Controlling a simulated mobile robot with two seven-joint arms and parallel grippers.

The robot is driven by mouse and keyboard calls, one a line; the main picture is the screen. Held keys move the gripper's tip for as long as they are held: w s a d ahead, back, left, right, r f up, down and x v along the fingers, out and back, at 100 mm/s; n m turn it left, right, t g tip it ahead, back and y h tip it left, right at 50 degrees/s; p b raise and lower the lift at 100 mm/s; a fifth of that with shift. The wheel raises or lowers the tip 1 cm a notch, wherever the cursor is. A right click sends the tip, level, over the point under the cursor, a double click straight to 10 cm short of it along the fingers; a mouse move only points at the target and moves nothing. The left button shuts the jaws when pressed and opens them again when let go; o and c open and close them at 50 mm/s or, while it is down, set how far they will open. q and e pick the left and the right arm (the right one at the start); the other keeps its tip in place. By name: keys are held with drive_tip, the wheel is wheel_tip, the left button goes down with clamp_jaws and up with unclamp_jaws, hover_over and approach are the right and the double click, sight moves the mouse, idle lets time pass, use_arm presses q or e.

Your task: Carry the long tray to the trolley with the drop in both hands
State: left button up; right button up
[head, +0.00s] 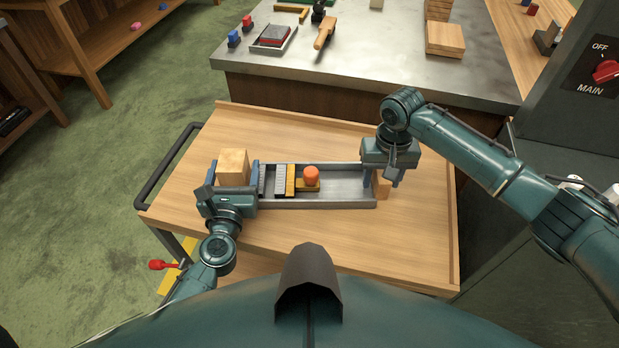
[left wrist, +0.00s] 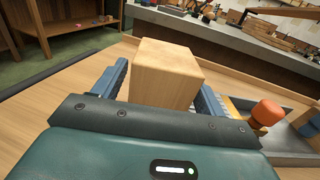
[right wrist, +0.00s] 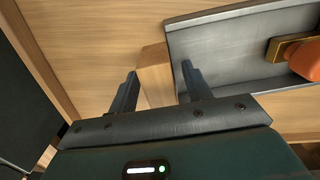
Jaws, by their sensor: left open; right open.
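The long grey metal tray (head: 345,190) lies flat on the wooden top of the trolley (head: 310,128). It holds dark ribbed pieces (head: 272,179) and a brass-coloured piece with an orange knob (head: 311,176); the knob also shows in the left wrist view (left wrist: 267,112). A pale wooden block (head: 233,167) stands at its left end, and a smaller one (right wrist: 155,76) at its right end. My left gripper (head: 234,182) is open, its fingers either side of the left block. My right gripper (head: 379,178) is open, its fingers either side of the right block; contact is unclear.
The trolley has a black handle (head: 168,165) at its left. A metal-topped bench (head: 400,60) stands behind, with a small tray (head: 273,38), a wooden-handled tool (head: 325,32) and stacked wood (head: 445,40). A dark cabinet with a red switch (head: 606,70) is at right.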

use_arm(q)
wheel_tip(320, 180, up, 10)
drive_tip(key=shift+f, duration=0.25)
use_arm(e)
wheel_tip(320, 180, up, 12)
idle(0.6)
idle(0.4)
